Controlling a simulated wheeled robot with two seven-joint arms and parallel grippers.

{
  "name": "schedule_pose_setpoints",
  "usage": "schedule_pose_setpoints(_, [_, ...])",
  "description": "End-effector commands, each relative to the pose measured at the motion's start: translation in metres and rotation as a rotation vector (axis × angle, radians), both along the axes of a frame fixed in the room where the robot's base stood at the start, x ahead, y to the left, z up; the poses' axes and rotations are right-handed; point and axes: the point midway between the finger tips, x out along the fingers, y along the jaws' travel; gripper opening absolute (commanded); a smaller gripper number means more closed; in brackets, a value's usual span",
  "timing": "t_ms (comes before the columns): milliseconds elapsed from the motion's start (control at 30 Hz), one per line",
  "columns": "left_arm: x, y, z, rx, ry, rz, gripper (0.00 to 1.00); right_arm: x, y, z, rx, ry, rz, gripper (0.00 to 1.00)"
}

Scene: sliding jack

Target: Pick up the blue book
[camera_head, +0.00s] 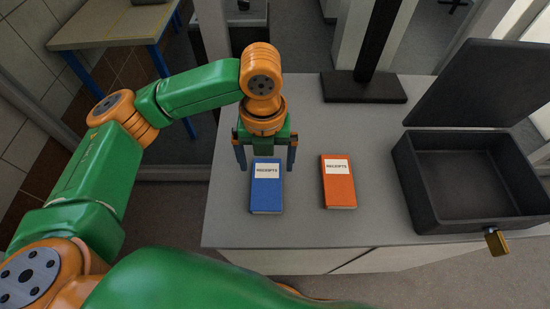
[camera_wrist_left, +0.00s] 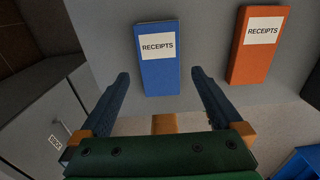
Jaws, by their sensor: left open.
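The blue book (camera_head: 266,199) lies on the grey table with a white "RECEIPTS" label towards its far end. My left gripper (camera_head: 265,165) is open, with its two blue fingers to the left and right of the book's far end in the head view. In the left wrist view, the blue book (camera_wrist_left: 160,75) lies ahead between the lines of the open fingers (camera_wrist_left: 160,78), with a gap on both sides. No contact with the book shows. My right gripper is not seen in either view.
An orange book (camera_head: 339,192) with a similar label lies right of the blue one. An open black box (camera_head: 440,218) with a raised lid and brass padlock (camera_head: 496,242) stands at the right. A black stand (camera_head: 364,90) is at the back. The grey table (camera_head: 305,225) is bare between the books.

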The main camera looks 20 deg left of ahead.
Motion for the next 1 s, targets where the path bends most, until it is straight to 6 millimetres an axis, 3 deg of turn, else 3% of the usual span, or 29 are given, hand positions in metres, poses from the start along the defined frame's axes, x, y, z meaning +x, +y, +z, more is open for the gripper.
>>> schedule_pose_setpoints(167, [-0.001, 0.0, -0.021, 0.002, 0.005, -0.001, 1.0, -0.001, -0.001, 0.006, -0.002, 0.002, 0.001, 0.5])
schedule_pose_setpoints(400, [0.001, -0.001, -0.065, 0.001, 0.002, 0.001, 1.0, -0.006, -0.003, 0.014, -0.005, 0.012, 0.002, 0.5])
schedule_pose_setpoints(633, [0.001, -0.001, -0.07, 0.0, -0.001, 0.0, 1.0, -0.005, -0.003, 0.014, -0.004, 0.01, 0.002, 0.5])
schedule_pose_setpoints(667, [0.001, -0.001, -0.07, 0.0, -0.001, 0.0, 0.97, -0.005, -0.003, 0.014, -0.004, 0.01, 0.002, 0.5])
schedule_pose_setpoints(933, [0.001, -0.001, -0.07, 0.0, -0.001, 0.0, 0.24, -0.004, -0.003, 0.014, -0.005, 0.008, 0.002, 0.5])
schedule_pose_setpoints(1000, [0.001, -0.001, -0.07, 0.0, -0.001, 0.0, 0.23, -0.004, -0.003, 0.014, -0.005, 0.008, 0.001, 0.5])
